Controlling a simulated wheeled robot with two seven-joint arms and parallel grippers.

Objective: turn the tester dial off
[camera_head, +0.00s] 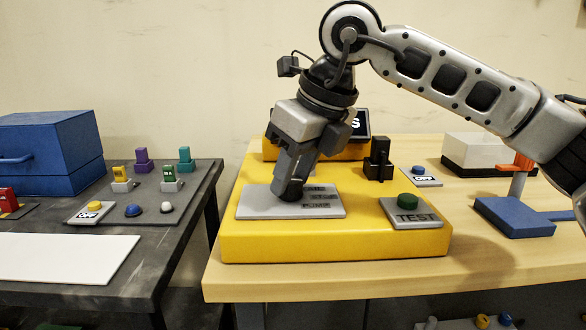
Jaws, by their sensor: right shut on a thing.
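The yellow tester (330,242) stands on the wooden table. On its top lies a grey dial plate (262,207) with dark labels at its right side, only partly readable. My right gripper (290,192) reaches down over this plate and is shut on the dial, which the fingers hide almost fully. I cannot tell which label the dial points to. A green button (408,201) on a plate marked TEST sits to the right on the tester. A black block (378,160) stands behind it. My left gripper is not in view.
The wooden table (330,287) also bears a blue stand (513,217), a white box (488,152) and a blue button on an OFF plate (420,176). A dark table (130,275) at left holds a blue box (50,150), a white board (60,257) and several switches. A gap separates the tables.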

